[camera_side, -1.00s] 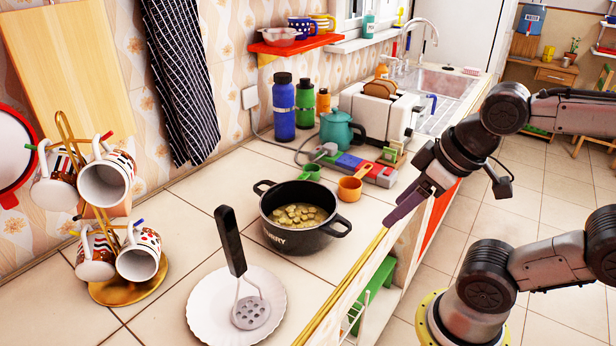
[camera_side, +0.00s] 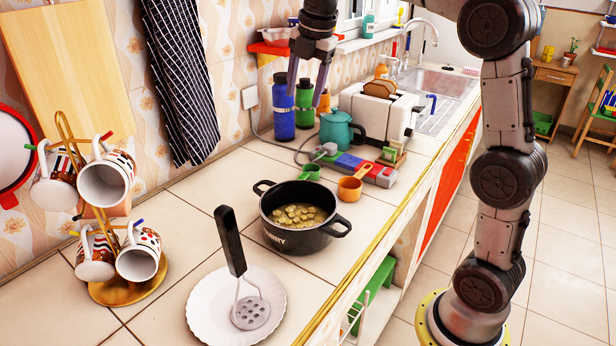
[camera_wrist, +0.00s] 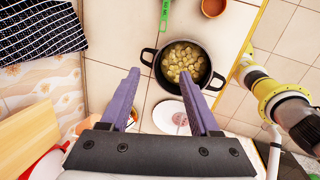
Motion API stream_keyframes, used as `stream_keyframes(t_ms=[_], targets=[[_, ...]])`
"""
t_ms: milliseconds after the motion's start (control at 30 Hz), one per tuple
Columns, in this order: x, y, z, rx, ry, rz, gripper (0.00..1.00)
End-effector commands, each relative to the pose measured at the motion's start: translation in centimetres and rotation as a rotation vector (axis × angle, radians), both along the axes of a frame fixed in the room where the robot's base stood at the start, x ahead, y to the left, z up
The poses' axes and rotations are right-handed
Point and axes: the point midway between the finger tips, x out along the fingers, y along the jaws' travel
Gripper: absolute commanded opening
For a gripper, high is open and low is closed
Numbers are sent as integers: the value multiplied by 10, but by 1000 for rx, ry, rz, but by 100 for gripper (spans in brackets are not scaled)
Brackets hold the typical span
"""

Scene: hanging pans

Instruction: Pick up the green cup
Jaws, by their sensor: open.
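The small green cup (camera_side: 311,172) stands on the counter behind the black pot, left of the orange cup. In the wrist view only a green strip (camera_wrist: 166,14), likely its handle, shows at the top edge; its bowl is out of frame. My gripper (camera_side: 305,97) is open and empty, pointing down high above the counter. In the side view it appears in front of the blue and green bottles. In the wrist view my gripper's purple fingers (camera_wrist: 160,75) are apart, with the pot ahead of them.
The black pot (camera_side: 284,241) of diced food, orange cup (camera_side: 350,190), teal kettle (camera_side: 337,131) and white toaster (camera_side: 380,112) are near the green cup. A mug rack (camera_side: 127,292) and a plate (camera_side: 206,318) with a masher are at front left.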

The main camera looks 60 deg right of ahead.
Motion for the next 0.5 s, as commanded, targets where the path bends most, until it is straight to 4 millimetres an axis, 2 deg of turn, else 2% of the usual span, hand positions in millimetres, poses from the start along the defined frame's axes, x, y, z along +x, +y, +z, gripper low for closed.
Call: stream_keyframes(t_ms=[33,100,233,367,500], targets=[[19,-15,-14,-3,31,22,62],[39,-33,-33,-6,66,48,62],[70,-68,-75,7,126,46,62],[86,-96,-118,29,176,5,62],[86,-112,-155,53,231,-22,62]])
